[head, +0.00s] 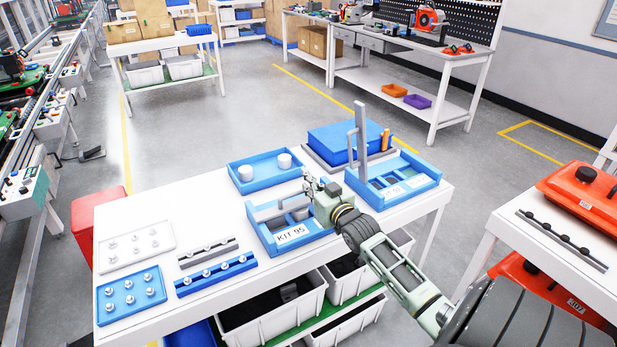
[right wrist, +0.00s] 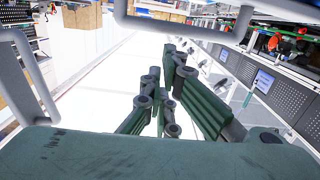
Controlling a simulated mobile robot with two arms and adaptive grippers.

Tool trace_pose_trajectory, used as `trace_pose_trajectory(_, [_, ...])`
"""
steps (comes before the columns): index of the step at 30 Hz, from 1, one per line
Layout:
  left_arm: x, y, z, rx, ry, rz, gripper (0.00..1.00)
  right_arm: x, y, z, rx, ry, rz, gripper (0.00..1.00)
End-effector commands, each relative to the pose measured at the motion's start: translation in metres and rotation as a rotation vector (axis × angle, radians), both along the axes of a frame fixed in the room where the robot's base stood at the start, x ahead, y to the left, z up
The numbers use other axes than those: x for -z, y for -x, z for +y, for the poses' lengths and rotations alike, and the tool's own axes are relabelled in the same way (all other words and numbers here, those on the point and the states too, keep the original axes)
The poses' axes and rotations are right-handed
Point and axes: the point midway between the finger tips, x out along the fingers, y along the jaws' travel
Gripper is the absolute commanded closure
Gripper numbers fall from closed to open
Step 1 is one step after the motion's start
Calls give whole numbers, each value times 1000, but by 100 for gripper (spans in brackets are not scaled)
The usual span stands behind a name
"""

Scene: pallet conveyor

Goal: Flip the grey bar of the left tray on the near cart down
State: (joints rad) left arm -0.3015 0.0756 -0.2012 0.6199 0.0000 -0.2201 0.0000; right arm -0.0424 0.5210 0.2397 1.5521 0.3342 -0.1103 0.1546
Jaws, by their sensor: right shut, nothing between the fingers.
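The near cart (head: 190,215) is a white table with two blue trays at its right half. The left tray (head: 293,246) carries a "KIT 95" label. Its grey bar (head: 272,210) lies low across the tray, partly hidden by my right gripper. The right tray (head: 407,203) has its own grey bar (head: 361,130) standing upright. My right gripper (head: 308,183) is shut and empty, at the back right of the left tray; whether it touches the bar I cannot tell. Its dark green fingers show in the right wrist view (right wrist: 165,105). My left gripper is out of view.
A blue tray with two white cylinders (head: 262,172) stands behind the left tray, and a blue box (head: 345,143) behind the right tray. Bolt racks (head: 130,295) fill the cart's left end. Another table with orange cases (head: 580,195) stands at right.

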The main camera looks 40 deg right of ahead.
Motion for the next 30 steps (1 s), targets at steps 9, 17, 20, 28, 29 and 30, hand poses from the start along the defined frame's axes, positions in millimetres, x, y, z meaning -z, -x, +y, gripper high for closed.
trace_pose_trajectory(9, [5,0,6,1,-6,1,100,12,1,-3,0,-71,-16,100])
trace_pose_trajectory(17, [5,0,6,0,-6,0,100,13,1,-4,0,-77,-17,100])
trace_pose_trajectory(20, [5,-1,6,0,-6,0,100,13,1,-4,0,-76,-16,100])
trace_pose_trajectory(28, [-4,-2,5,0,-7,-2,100,4,-1,-3,0,-76,-17,100])
trace_pose_trajectory(29, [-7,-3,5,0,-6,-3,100,0,-2,-3,0,-76,-17,100])
trace_pose_trajectory(30, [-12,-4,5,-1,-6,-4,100,-5,-3,-3,-1,-76,-18,100])
